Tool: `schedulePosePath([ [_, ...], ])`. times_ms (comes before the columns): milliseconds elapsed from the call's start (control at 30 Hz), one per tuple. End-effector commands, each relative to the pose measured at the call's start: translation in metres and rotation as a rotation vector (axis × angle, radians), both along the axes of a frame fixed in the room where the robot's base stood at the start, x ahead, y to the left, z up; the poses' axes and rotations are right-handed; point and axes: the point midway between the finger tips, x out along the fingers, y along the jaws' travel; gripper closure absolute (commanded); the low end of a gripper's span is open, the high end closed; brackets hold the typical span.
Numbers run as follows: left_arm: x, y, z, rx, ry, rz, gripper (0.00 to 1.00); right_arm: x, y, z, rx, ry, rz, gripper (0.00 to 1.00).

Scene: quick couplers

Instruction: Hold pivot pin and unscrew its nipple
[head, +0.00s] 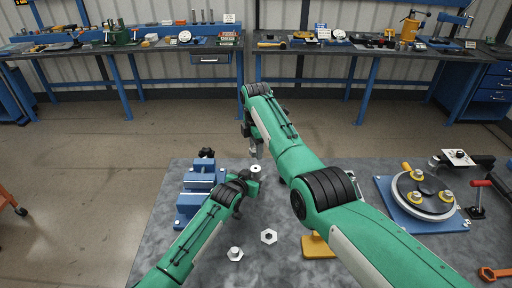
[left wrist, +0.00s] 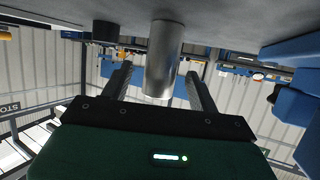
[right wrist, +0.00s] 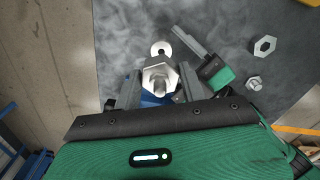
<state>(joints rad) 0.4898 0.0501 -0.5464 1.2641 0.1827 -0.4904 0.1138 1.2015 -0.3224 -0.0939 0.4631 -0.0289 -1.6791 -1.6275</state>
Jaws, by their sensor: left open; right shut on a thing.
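The pivot pin (head: 256,168) is a grey metal cylinder standing upright on the mat, with a dark hole in its top. In the left wrist view the pin (left wrist: 163,55) stands between the spread fingers of my left gripper (left wrist: 160,88), with a gap visible on each side. My right gripper (head: 255,151) is above the pin in the head view. In the right wrist view it is shut on a silver hex nipple (right wrist: 159,78). The pin's holed top (right wrist: 161,49) shows beyond the nipple, which appears apart from it.
A blue vise (head: 200,190) stands left of the pin. A hex nut (head: 268,236) and another hex fitting (head: 235,254) lie on the mat (head: 170,240) in front. Workbenches stand behind.

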Motion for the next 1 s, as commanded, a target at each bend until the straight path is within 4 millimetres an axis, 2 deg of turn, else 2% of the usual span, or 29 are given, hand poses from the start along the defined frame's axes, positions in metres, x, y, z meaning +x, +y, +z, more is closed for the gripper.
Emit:
schedulePosePath([
  [400,-0.053,0.026,0.023,0.001,0.000,0.000,0.39,0.000,0.000,-0.007,0.000,0.000,0.000,0.86],
  [600,-0.072,0.035,0.032,0.000,0.000,0.001,0.39,0.000,0.000,-0.010,0.000,0.000,0.000,0.86],
  [1000,-0.082,0.040,0.038,0.001,0.001,0.001,0.39,0.000,0.000,-0.011,0.000,0.000,0.000,0.86],
])
